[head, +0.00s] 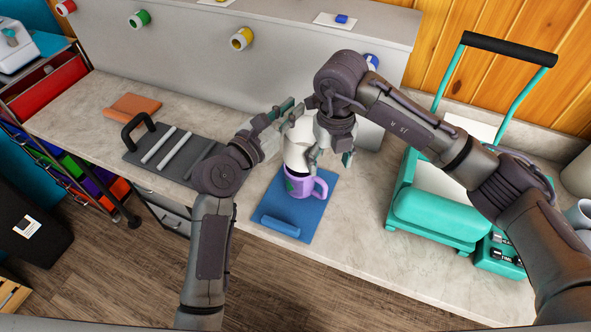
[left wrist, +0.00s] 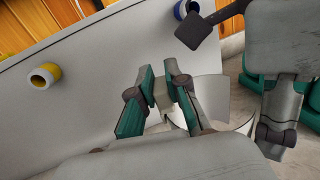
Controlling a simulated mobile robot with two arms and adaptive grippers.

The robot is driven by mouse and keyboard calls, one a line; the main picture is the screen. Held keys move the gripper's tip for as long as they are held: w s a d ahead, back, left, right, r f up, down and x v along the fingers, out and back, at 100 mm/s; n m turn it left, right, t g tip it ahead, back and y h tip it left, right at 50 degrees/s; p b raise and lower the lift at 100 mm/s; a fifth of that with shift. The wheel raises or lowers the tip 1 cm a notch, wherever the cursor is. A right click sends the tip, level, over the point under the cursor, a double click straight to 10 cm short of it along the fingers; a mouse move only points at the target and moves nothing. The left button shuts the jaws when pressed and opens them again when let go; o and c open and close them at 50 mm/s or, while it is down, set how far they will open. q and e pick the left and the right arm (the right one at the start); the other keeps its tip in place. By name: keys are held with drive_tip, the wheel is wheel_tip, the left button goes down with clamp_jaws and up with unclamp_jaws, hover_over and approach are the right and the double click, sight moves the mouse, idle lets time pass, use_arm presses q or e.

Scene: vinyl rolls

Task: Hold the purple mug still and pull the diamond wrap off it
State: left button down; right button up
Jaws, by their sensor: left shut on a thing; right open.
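The purple mug (head: 305,187) stands upright on a blue mat, its handle to the right and a green mark on its side. The pale diamond wrap (head: 297,157) rises above the mug's upper part; its pattern is not readable. My left gripper (head: 289,110) is above the mug, shut on the wrap's upper edge. In the left wrist view, its fingertips (left wrist: 162,92) pinch a small pale piece beside a white curved sheet (left wrist: 209,92). My right gripper (head: 331,157) is open just above the handle, close to the wrap. Its arm hides part of the area behind.
The blue mat (head: 317,219) carries a blue bar. A dark tray (head: 150,172) with grey bars lies left, an orange block (head: 132,106) behind it. A teal machine (head: 435,212) stands right. A grey panel (head: 190,50) with vinyl rolls stands behind.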

idle(0.5)
use_arm(q)
drive_tip(key=shift+r+p, duration=2.1)
drive_tip(key=shift+p, duration=0.05)
use_arm(e)
wheel_tip(320, 180, up, 8)
use_arm(q)
drive_tip(key=shift+s+f, duration=0.15)
